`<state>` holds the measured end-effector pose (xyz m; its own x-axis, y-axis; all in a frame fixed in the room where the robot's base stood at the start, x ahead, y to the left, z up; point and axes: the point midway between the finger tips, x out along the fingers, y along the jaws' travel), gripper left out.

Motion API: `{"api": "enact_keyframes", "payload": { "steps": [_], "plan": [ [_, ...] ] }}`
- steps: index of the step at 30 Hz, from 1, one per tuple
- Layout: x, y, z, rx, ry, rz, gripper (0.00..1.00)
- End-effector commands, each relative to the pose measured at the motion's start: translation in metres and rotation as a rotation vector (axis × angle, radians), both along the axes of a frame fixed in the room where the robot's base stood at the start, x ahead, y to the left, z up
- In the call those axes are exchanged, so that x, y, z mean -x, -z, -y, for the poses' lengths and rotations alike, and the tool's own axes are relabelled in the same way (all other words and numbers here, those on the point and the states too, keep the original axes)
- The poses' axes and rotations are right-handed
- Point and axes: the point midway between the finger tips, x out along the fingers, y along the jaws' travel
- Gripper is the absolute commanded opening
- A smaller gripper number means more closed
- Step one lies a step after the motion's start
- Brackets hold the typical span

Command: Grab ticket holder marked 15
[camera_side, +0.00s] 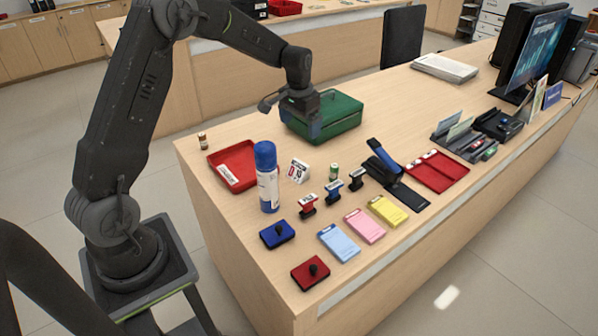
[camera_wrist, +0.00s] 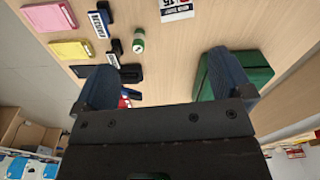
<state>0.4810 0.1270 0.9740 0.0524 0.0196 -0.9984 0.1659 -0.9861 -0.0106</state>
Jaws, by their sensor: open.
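The ticket holder (camera_side: 298,170) is a small white tent-shaped stand with red and black print, standing on the counter right of the blue-capped spray can. In the wrist view the ticket holder (camera_wrist: 177,9) is at the top edge, partly cut off, and a 15 seems to show on it. My gripper (camera_side: 290,108) is above the counter near the green cash box (camera_side: 336,116), behind the holder in the side view. In the wrist view my gripper (camera_wrist: 163,82) has its two fingers wide apart with nothing held between them.
A blue-capped spray can (camera_side: 267,178) stands close left of the holder, beside a red tray (camera_side: 229,154). A small green cylinder (camera_side: 334,171) and several stamps, including a red one (camera_side: 308,204), are nearby. Coloured pads and a stapler (camera_side: 384,157) lie to the right.

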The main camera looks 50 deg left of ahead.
Motion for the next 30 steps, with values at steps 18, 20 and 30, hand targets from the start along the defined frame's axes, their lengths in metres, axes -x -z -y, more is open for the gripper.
{"api": "enact_keyframes", "payload": {
  "steps": [18,20,30],
  "plan": [
    [-0.013,0.112,-0.029,0.022,-0.020,-0.056,0.98],
    [-0.013,0.122,-0.029,0.022,-0.020,-0.055,0.98],
    [-0.015,0.151,-0.031,0.021,-0.021,-0.054,0.98]
  ]
}}
